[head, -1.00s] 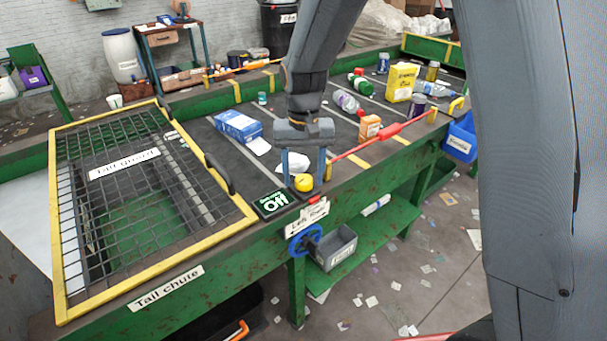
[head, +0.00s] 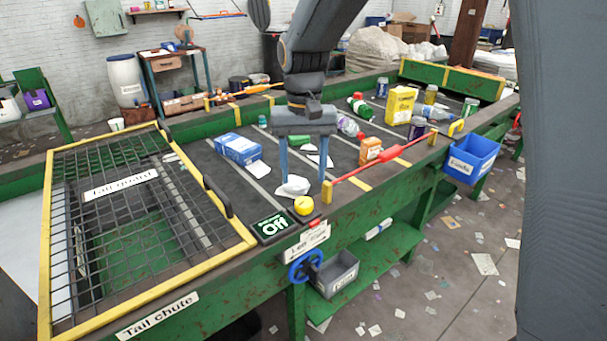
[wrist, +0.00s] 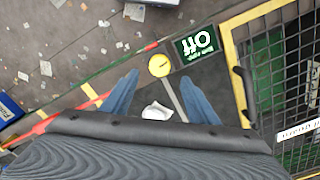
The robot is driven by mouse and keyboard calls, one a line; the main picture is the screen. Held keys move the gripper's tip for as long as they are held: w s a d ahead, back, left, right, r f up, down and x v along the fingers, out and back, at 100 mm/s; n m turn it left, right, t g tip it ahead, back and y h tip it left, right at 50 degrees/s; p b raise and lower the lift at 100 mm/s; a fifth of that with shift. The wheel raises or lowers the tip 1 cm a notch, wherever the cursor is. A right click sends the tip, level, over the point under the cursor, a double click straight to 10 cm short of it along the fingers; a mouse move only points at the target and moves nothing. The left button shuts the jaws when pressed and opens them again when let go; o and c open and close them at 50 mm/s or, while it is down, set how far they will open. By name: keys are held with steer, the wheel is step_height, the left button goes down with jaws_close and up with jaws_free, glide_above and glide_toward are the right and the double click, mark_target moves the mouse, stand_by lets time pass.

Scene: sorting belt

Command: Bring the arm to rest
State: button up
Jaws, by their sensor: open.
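My gripper (head: 305,170) is open and empty above the near edge of the belt (head: 232,185) in the head view. In the wrist view my gripper (wrist: 158,100) shows its two blue fingers spread apart. A crumpled white item (head: 292,187) lies on the belt below the fingers; it also shows in the wrist view (wrist: 157,111). The yellow round button (head: 304,205) sits beside the green "Off" sign (head: 270,227) on the belt's near edge. Both are clear of the fingers, and the button also shows in the wrist view (wrist: 159,65).
The tail guard mesh (head: 150,225) with its yellow frame stands to the left. A red-and-yellow bar (head: 375,168) runs along the near edge at right. A blue-white box (head: 238,149), an orange carton (head: 370,150), a yellow box (head: 400,105) and bottles lie on the belt.

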steer(key=s+d+f, duration=0.4)
steer(key=s+d, duration=0.3)
steer(key=s+d+f+t+b, duration=0.1)
steer(key=s+d+f, duration=0.3)
steer(key=s+d, duration=0.4)
steer(key=shift+s+f, duration=0.2)
steer(key=shift+f, duration=0.15)
steer(key=shift+d, duration=0.1)
